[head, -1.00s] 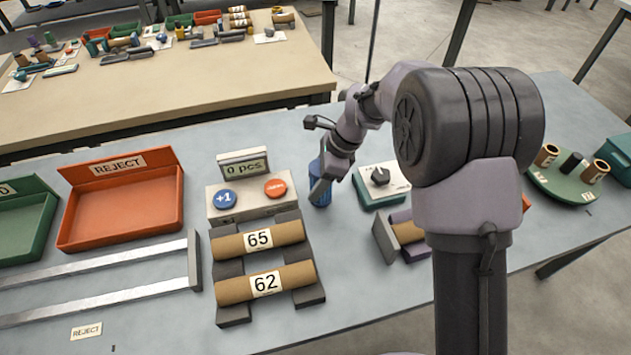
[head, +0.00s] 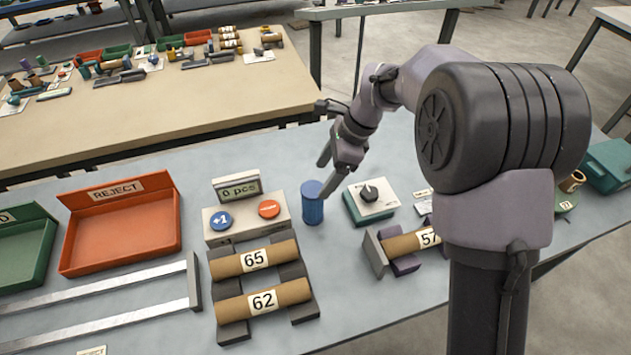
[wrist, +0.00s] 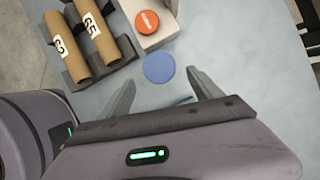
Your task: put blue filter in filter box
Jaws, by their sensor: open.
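The blue filter (head: 313,203) appears as an upright blue cylinder on the grey table, just right of the counter box. The wrist view shows its round blue top (wrist: 159,68) just beyond and between the fingertips. My gripper (head: 327,177) is open and empty, with its fingers pointing down near the filter's upper right in the head view. Its two fingers (wrist: 160,80) are spread wide in the wrist view. No container is marked as the filter box. A teal box (head: 608,166) stands at the far right, partly cut off by the picture edge.
The counter box (head: 240,222) has blue and orange buttons. Tubes 65 (head: 280,253) and 62 (head: 290,292) lie on a dark rack in front. A teal-based knob box (head: 370,201) stands right of the filter. An orange reject tray (head: 120,240) and metal rails (head: 90,297) are left.

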